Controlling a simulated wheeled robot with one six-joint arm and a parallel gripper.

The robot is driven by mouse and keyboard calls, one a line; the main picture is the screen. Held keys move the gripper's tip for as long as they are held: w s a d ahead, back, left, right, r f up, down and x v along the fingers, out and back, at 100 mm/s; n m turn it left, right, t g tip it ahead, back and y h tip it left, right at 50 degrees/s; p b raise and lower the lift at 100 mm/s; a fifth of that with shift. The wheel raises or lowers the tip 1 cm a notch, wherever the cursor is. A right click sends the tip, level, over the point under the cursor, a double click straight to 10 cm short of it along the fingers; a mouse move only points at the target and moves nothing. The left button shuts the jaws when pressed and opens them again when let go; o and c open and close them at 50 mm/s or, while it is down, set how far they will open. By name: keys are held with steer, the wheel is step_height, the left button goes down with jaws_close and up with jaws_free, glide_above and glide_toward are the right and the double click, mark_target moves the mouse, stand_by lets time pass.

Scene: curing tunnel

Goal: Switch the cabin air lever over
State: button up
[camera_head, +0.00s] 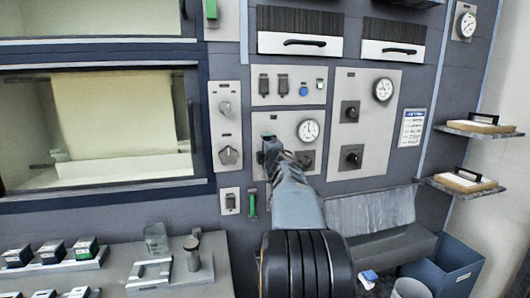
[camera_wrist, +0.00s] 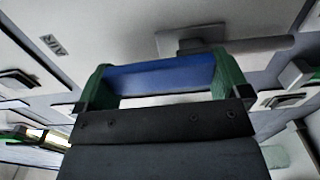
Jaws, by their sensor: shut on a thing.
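My gripper (camera_head: 270,148) reaches up to the lower middle control panel (camera_head: 312,158), left of its round gauge. In the wrist view my gripper (camera_wrist: 160,68) has green fingers on both sides of a blue bar (camera_wrist: 158,76), which spans the gap between them. The gripper is shut on this bar, which appears to be the cabin air lever's grip. Behind it a grey mount (camera_wrist: 188,36) sits on the panel face. In the head view the lever is largely hidden by my gripper, so its exact angle cannot be told. A small panel label (camera_wrist: 53,45) is unclear.
A gauge (camera_head: 309,130) is close to the right of my gripper, and knobs (camera_head: 228,155) stand to the left. A switch panel (camera_head: 289,86) is above. A green handle (camera_head: 252,203) is below left. A sloped metal chute (camera_head: 371,211) is at lower right.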

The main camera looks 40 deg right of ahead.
steer(key=o, duration=0.9)
steer(key=v, duration=1.3)
steer(key=shift+s+a, duration=0.2)
steer(key=shift+s, duration=0.15)
